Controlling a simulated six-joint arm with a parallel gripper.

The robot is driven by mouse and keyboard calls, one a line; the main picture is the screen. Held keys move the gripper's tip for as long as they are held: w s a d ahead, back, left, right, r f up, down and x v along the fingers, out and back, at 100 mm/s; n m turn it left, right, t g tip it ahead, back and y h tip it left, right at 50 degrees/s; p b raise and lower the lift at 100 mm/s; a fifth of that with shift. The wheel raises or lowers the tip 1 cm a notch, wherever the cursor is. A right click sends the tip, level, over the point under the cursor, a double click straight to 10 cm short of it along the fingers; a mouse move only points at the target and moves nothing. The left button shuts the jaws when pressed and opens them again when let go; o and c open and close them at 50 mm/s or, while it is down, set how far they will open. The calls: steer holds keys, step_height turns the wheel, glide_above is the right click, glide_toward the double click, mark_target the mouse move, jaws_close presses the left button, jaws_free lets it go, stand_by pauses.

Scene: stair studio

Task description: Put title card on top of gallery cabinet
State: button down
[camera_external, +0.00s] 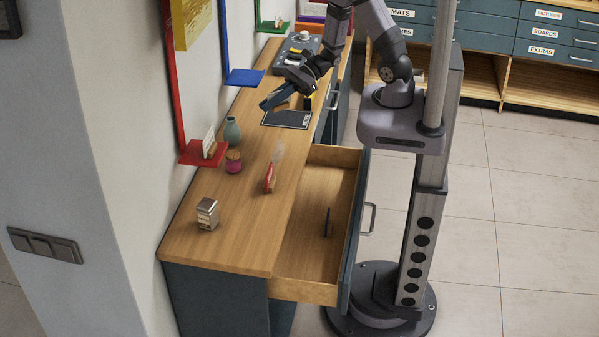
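The gallery cabinet (232,215) has a long wooden top and dark teal sides. Its near drawer (310,200) is pulled open to the right. A small upright dark card-like piece (327,222) stands in the drawer. A red stand with a card (270,178) is on the cabinet top, and a white card (209,142) stands on the red wall ledge. I cannot tell which is the title card. My gripper (289,99) is above the far part of the top, over a dark flat pad. Its fingers look spread apart, with nothing visible between them.
A teal vase (232,131), a magenta jar (234,162) and a small metallic block (207,213) stand on the top. A grey device (298,52) sits at the far end. Coloured ledges line the wall. The near right of the top is clear.

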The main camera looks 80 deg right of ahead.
step_height(320, 180, down, 4)
glide_above(270, 151)
steer(key=shift+f, duration=3.65)
steer(key=shift+f, duration=0.1)
steer(key=shift+f+p, duration=0.35)
steer(key=shift+f, duration=1.45)
steer(key=shift+f, duration=0.1)
steer(key=c, duration=2.3)
jaws_free()
steer(key=o, duration=0.3)
